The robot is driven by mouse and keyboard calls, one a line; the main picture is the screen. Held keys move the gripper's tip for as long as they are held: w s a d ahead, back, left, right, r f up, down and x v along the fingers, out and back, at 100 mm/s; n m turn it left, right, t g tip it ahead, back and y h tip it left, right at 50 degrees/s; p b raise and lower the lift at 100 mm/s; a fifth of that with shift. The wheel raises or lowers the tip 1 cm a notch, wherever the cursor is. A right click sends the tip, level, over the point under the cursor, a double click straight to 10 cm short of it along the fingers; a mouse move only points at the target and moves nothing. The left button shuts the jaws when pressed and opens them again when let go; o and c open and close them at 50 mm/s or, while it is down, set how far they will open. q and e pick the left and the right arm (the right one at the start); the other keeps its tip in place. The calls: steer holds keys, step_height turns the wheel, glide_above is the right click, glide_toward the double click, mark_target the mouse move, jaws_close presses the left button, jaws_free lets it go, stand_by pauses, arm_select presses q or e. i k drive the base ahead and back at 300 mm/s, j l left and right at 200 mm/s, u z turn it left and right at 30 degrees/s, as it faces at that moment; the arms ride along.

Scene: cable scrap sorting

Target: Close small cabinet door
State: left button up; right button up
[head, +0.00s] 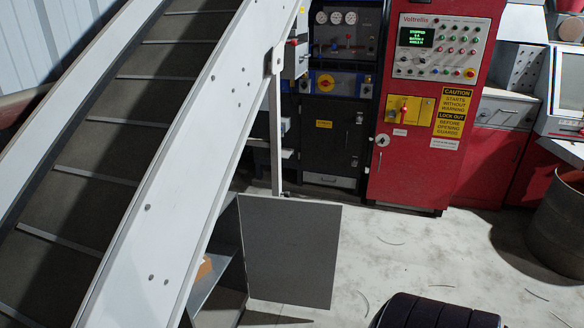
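A small cabinet (226,262) stands low on the floor, partly hidden behind the white side of the conveyor. Its flat grey door (290,252) hangs wide open, swung out to the right over the floor. Through the opening I see a grey shelf (212,280) and part of an orange-brown thing (204,267) inside. The rest of the inside is hidden by the conveyor. Neither of my grippers is in view, and nothing is seen touching the door.
The inclined conveyor (150,225) fills the left side. A red control cabinet (410,165) and a black equipment cabinet (325,140) stand behind. A rusty drum (560,225) is at the right. The pale floor (410,255) right of the door is mostly clear, with several thin cable scraps.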

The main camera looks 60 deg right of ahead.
mark_target(291, 246)
steer(key=i+l+u, duration=0.1)
steer(key=l+u, duration=0.2)
steer(key=l, duration=1.15)
steer(key=l+u, duration=0.35)
steer(key=l, duration=1.05)
steer(key=k+l+u, duration=0.15)
steer(key=l, duration=0.3)
steer(key=k+l+u, duration=0.15)
steer(key=l, duration=0.35)
steer(key=k+l+u, duration=0.15)
steer(key=l, duration=0.3)
steer(key=k+l+u, duration=0.1)
steer(key=l, duration=0.3)
steer(key=k+l+u, duration=0.15)
steer(key=l, duration=0.25)
steer(key=k+l+u, duration=0.15)
steer(key=k+l, duration=0.2)
steer(key=l, duration=0.4)
steer(key=k+l+u, duration=0.1)
steer(key=l, duration=0.25)
steer(key=k+l, duration=0.15)
steer(key=l, duration=0.25)
